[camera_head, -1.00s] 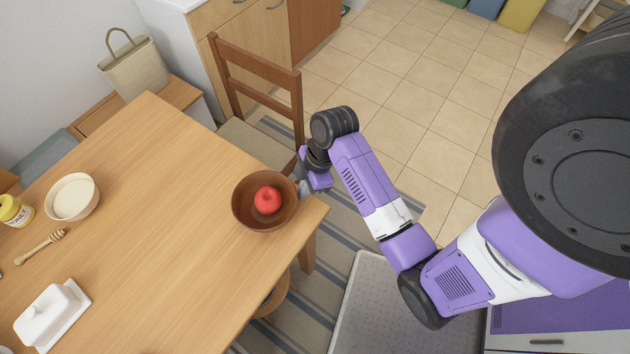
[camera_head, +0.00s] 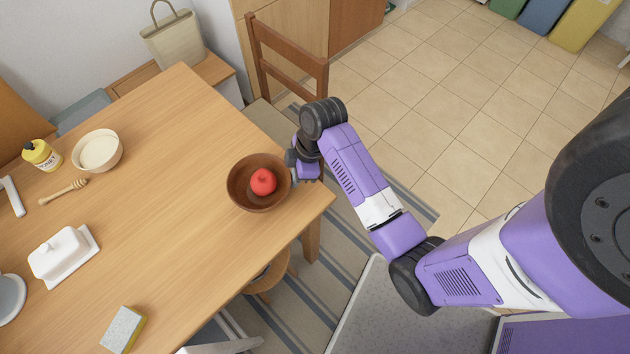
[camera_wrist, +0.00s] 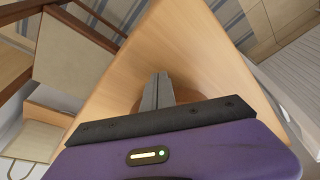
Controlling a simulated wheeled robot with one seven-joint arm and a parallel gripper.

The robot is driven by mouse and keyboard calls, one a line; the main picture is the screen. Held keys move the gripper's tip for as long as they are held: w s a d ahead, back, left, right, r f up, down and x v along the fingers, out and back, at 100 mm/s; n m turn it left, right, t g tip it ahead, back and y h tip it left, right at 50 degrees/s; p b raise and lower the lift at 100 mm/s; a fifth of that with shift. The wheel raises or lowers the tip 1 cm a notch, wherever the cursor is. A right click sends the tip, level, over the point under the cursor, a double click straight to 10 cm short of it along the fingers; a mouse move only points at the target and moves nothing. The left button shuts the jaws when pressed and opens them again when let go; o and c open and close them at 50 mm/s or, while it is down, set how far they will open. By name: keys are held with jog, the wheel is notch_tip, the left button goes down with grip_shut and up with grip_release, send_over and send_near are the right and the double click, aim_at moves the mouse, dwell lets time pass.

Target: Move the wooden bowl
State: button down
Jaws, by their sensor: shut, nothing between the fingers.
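The wooden bowl (camera_head: 240,199) is brown and round. It sits upright near the table's right corner in the head view, with a red apple-like fruit (camera_head: 263,182) inside. My gripper (camera_head: 291,160) is at the bowl's upper right rim, with the fingertips at or very near it; I cannot tell whether they touch. In the wrist view my gripper's grey fingers (camera_wrist: 157,92) are together, pointing over the table, with no object seen between them. Only a brown sliver of the bowl (camera_wrist: 183,96) shows behind them; the rest is hidden.
The wooden table (camera_head: 180,170) has free room left of the bowl. Farther left are a cream bowl (camera_head: 98,151), honey dipper (camera_head: 63,192), honey jar (camera_head: 41,155) and white butter dish (camera_head: 65,256). A sponge (camera_head: 122,330) lies at the near edge. A chair (camera_head: 290,50) stands behind the table.

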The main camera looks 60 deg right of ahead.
jog(key=w+a+b, duration=0.1)
jog(key=w+a, duration=0.5)
jog(key=w, duration=0.1)
jog(key=w+a+b, duration=0.1)
jog(key=w+a, duration=0.5)
jog(key=w, duration=0.2)
jog(key=w+a+b, duration=0.1)
jog(key=w+a, duration=0.5)
jog(key=w, duration=0.2)
jog(key=shift+w+a+f+b, duration=0.1)
jog(key=shift+a+b, duration=0.2)
jog(key=shift+w+a, duration=0.2)
jog(key=shift+w, duration=0.05)
jog(key=shift+s, duration=0.1)
